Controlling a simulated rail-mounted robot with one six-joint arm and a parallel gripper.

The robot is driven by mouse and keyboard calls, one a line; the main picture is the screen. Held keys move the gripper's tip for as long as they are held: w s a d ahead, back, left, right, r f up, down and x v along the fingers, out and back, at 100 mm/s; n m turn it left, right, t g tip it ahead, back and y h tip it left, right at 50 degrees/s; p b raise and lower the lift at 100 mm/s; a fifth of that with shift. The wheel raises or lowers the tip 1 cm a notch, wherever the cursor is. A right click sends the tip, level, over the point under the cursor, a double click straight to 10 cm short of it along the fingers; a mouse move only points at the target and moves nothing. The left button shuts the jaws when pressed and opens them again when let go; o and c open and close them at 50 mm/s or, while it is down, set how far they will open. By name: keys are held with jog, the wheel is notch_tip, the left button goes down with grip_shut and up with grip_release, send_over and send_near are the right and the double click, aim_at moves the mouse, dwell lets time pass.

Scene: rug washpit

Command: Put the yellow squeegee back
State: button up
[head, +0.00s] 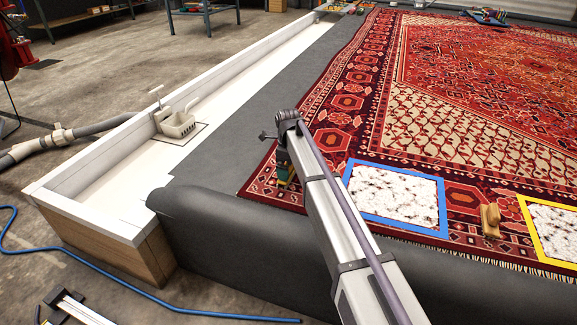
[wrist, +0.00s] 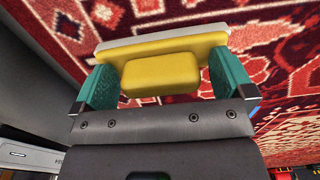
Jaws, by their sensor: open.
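The yellow squeegee (wrist: 160,72) shows in the wrist view as a yellow block on a wider yellow bar with a pale strip along its far edge. My gripper (wrist: 160,80) is open, with one green finger on each side of the block and a visible gap at each side. The squeegee is over the red patterned rug; I cannot tell whether it touches it. In the head view my gripper (head: 284,178) is low over the rug's near left corner, and my arm hides most of the squeegee.
The rug (head: 470,75) has a blue-framed speckled panel (head: 440,233) and a yellow-framed one (head: 530,212) on it, with a tan wooden block (head: 490,222) between them. A white trough (head: 110,180) with a drain basket (head: 178,123) runs along the left. A blue hose (head: 130,284) lies on the floor.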

notch_tip(320, 180, up, 12)
jog(key=p, duration=1.2)
jog(key=shift+r, duration=0.2)
jog(key=s+d+n, duration=0.7)
jog(key=s, duration=0.4)
jog(key=s+d+n, duration=0.7)
jog(key=s+d, duration=0.1)
jog(key=s, duration=0.3)
jog(key=s+d+n, duration=0.7)
jog(key=s+d, duration=0.1)
jog(key=s, duration=0.4)
